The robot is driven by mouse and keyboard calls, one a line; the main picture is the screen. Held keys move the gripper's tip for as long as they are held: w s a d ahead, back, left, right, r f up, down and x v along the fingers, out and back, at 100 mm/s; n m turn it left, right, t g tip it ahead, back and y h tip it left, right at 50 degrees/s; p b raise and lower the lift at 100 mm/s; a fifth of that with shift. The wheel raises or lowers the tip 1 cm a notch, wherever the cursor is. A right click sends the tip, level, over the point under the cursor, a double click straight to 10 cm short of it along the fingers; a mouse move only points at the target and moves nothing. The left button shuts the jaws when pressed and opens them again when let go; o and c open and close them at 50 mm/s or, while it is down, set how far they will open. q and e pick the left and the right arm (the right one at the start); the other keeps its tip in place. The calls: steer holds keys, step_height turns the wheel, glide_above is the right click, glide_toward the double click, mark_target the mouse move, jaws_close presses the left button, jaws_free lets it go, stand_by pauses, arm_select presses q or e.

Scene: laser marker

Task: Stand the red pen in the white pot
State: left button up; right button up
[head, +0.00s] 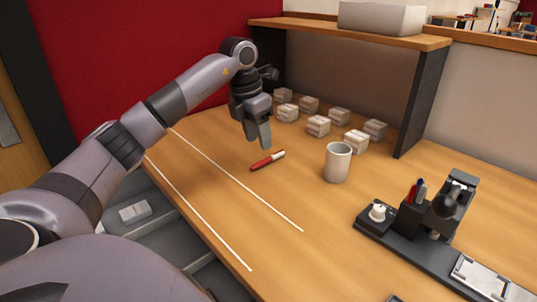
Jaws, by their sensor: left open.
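The red pen (263,162) lies flat on the wooden table, with a white end pointing to the upper right. The white pot (337,164) stands upright on the table to the right of the pen. I cannot see down to its bottom. My left gripper (262,140) points down above the table, a little behind the pen and apart from it. It is open and nothing shows between its fingers. My right gripper is not in view.
Several small pale boxes (318,126) stand under a wooden shelf (345,31) behind the pot. A dark desk station (404,232) with pens in a holder is at the right. Two white lines (232,177) cross the left part of the table. The front middle is clear.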

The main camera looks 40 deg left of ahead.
mark_target(259, 162)
arm_select(q)
steer(key=shift+w+a+f+g+y+p, duration=0.2)
steer(key=shift+w+a+f+g+p, duration=0.15)
steer(key=shift+w+a+g, duration=0.15)
steer(key=shift+w+a+f+g+y+p, duration=0.25)
steer(key=shift+w+a+g+p, duration=0.1)
steer(key=shift+w+g, duration=0.15)
steer(key=shift+n, duration=0.3)
steer(key=shift+f, duration=3.6)
jaws_close()
